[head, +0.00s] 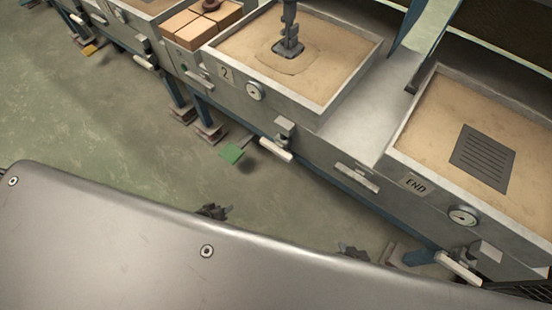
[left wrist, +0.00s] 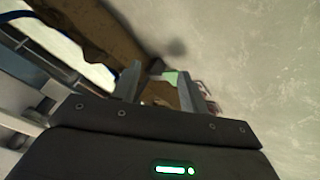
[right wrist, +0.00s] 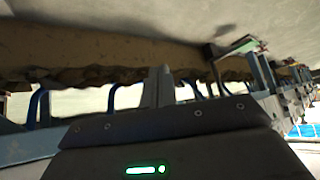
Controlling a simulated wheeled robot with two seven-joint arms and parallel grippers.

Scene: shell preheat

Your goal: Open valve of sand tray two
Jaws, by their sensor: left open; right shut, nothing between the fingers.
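Sand tray two (head: 318,108), marked with a "2" plate (head: 225,73), stands at the upper middle of the head view, filled with sand. Its round gauge (head: 254,91) is on the front wall. To the gauge's right, a valve with a pale handle (head: 276,149) sticks out low on the front. My left gripper (head: 212,211) is below and left of this valve, apart from it. Its two fingers stand apart and empty in the left wrist view (left wrist: 158,85). My right gripper (head: 352,252) is lower right of the valve, with fingers together in the right wrist view (right wrist: 160,85). Most of both arms is hidden.
The END tray (head: 397,143) stands to the right with its own gauge (head: 464,215) and pale handle (head: 460,268). A green pedal (head: 231,153) lies near the floor below tray two. Brick-like blocks (head: 199,27) sit left of the tray. Green floor is open at left.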

